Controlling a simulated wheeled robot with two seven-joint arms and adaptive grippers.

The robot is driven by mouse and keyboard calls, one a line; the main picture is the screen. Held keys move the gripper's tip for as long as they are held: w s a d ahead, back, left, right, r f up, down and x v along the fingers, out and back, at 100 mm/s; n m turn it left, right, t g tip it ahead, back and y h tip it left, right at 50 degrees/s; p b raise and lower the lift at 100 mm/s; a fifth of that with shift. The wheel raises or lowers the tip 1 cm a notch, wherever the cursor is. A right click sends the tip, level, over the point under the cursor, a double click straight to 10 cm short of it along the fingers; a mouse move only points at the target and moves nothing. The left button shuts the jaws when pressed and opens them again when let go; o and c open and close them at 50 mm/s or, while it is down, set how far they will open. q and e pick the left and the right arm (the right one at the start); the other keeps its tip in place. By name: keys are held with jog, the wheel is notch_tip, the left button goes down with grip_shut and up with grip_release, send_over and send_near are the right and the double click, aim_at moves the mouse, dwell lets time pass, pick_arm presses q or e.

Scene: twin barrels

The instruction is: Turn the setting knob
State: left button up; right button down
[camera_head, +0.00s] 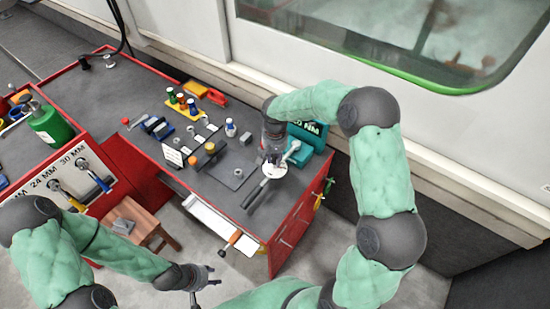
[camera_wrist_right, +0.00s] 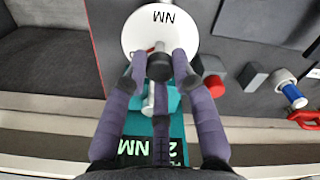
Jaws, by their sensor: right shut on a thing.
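The setting knob (camera_wrist_right: 158,66) is dark and round and sits over a white dial (camera_wrist_right: 160,28) marked NM. In the right wrist view my right gripper (camera_wrist_right: 160,78) has its purple fingers closed around the knob. A silver shaft (camera_wrist_right: 154,100) runs below it over a teal device (camera_wrist_right: 175,128) with a dark NM label. In the head view my right gripper (camera_head: 272,155) is over the white dial (camera_head: 275,170), beside the teal device (camera_head: 311,137); the knob itself is hidden there. My left gripper (camera_head: 205,282) is low, away from the bench, with its fingers apart and empty.
The grey-topped red workbench (camera_head: 232,165) carries colored bottles (camera_head: 181,101), small blocks and a dark bar (camera_head: 255,194). A red cabinet with a green container (camera_head: 48,122) stands left. A wooden stool (camera_head: 145,217) stands on the floor near my left arm.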

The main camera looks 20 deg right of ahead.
aim_at(275, 160)
jog(key=shift+m, duration=0.3)
jog(key=c, duration=1)
grip_release()
notch_tip(275, 160, up, 12)
dwell(0.4)
